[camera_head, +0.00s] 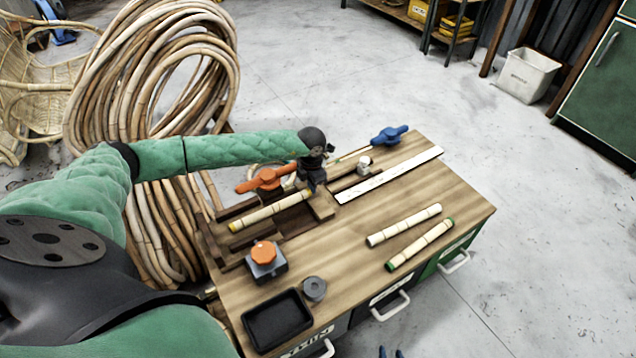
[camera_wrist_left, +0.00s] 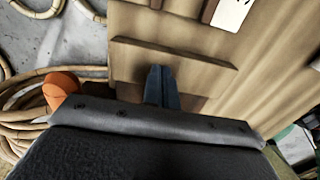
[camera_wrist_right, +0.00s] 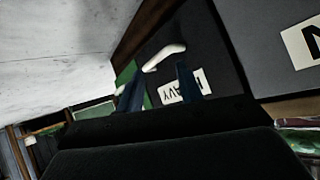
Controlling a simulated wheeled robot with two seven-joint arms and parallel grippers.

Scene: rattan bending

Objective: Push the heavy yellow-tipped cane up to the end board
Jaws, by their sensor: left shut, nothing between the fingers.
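The yellow-tipped cane (camera_head: 270,211) lies in a dark wooden jig on the bench, a yellow tip at each end. Its left tip is near the jig's left side; a board (camera_head: 322,206) stands at the jig's right. I cannot tell which board is the end board. My left gripper (camera_head: 313,186) is shut and empty, pointing down at the cane's right tip; contact is unclear. In the left wrist view its blue fingers (camera_wrist_left: 162,86) are together near a wooden strip (camera_wrist_left: 172,53). My right gripper (camera_wrist_right: 160,88) is open and empty, by the drawer fronts, low beside the bench.
An orange clamp (camera_head: 267,179) stands behind the cane and an orange-knobbed block (camera_head: 265,259) in front. A white strip (camera_head: 390,175), a blue clamp (camera_head: 390,135), two other canes (camera_head: 404,226), a black tray (camera_head: 277,321) and a grey roll (camera_head: 314,289) occupy the bench.

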